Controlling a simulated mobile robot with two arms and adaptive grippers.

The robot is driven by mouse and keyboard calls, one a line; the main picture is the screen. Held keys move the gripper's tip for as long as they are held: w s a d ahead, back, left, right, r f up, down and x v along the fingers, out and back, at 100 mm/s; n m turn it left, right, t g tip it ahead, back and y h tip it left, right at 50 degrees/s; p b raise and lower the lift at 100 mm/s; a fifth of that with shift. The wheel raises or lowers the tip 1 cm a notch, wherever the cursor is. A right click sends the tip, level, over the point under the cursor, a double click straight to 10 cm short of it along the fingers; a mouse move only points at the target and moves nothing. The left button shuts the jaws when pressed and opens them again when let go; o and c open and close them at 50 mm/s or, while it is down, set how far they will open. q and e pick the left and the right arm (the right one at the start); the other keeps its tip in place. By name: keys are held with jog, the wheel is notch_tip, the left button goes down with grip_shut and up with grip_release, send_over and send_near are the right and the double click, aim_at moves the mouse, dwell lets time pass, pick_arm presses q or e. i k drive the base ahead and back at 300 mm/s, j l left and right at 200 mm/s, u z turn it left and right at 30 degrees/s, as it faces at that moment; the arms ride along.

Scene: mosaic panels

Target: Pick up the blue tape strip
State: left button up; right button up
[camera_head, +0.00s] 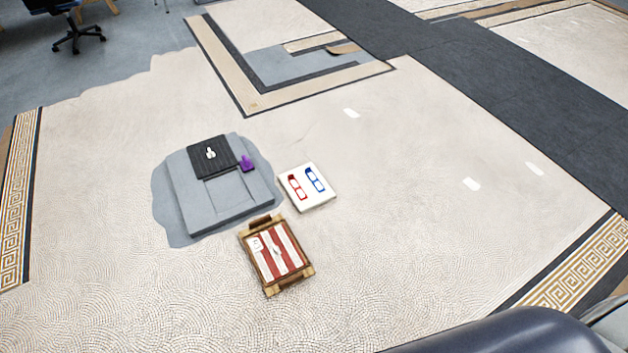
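A small blue strip-like item (315,179) lies on the right half of a white square board (322,202) on the mosaic floor. It shows as a blue outline with pale gaps, too small to make out fully. A similar red item (297,187) lies to its left on the same board. The two are apart and roughly parallel. Neither of my grippers is in view.
A grey slab (190,195) left of the board bears a black ribbed mat (208,158) and a purple item (247,162). A wooden tray (308,271) with red and white strips lies in front. Mosaic floor to the right is clear. An office chair (78,30) stands far left.

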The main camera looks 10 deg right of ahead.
aim_at(309, 174)
jog(key=i+l+z, duration=0.25)
jog(key=l+z, duration=0.2)
jog(key=i+l+z, duration=0.35)
jog(key=z, duration=0.15)
jog(key=i+l+z, duration=0.55)
jog(key=i+z, duration=0.3)
jog(key=i, duration=0.1)
